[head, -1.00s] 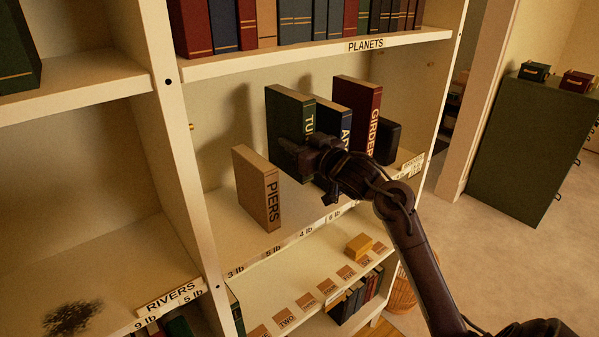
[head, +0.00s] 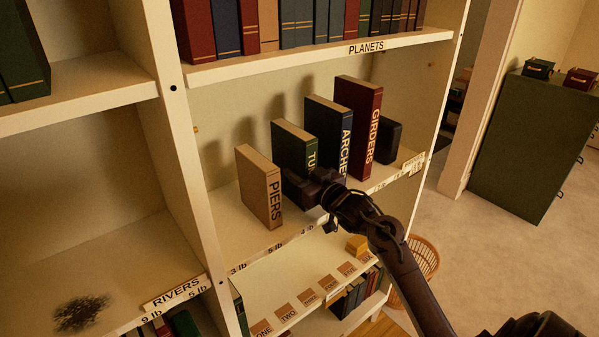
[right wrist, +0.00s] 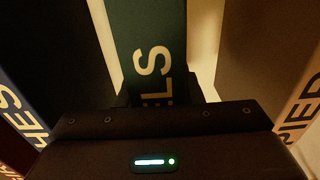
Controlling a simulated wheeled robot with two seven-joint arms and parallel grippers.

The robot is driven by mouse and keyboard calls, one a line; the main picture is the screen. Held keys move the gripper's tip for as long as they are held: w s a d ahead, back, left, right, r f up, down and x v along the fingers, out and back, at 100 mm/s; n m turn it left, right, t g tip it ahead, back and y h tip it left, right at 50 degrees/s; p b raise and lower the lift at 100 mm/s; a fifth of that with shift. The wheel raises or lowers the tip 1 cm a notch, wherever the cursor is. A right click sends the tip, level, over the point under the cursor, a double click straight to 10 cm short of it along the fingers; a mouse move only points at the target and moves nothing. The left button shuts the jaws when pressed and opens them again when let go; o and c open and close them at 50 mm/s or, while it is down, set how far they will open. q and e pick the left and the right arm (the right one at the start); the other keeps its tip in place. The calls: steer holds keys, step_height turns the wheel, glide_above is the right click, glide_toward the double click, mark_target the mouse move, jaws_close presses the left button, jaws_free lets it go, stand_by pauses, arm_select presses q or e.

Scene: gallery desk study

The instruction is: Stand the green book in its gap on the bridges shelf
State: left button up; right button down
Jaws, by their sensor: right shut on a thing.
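The green book (head: 295,150), lettered "TU…" in the head view, stands upright on the middle shelf between the tan PIERS book (head: 260,187) and the blue ARCHES book (head: 328,135). My right gripper (head: 318,188) is shut on the lower part of its spine. In the right wrist view the green book (right wrist: 147,45) rises from between the jaws, with the letters "ELS" showing. ARCHES (right wrist: 25,110) is on the left there and PIERS (right wrist: 290,100) on the right. The gripper hides the book's lower end, so I cannot tell whether it touches the shelf. My left gripper is not in view.
The red GIRDERS book (head: 358,125) and a dark block (head: 388,142) stand farther right. Above is the PLANETS shelf (head: 320,58). A wicker basket (head: 424,257) stands on the floor.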

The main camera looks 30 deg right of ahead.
steer(key=c, duration=1.3)
jaws_free()
steer(key=shift+o, duration=1.4)
steer(key=shift+s, duration=0.15)
steer(key=shift+r, duration=0.1)
steer(key=shift+s+f, duration=0.2)
steer(key=s+b, duration=0.3)
steer(key=s, duration=0.8)
steer(key=shift+s+d+r, duration=0.15)
steer(key=shift+s+d, duration=0.1)
steer(key=shift+d, duration=0.2)
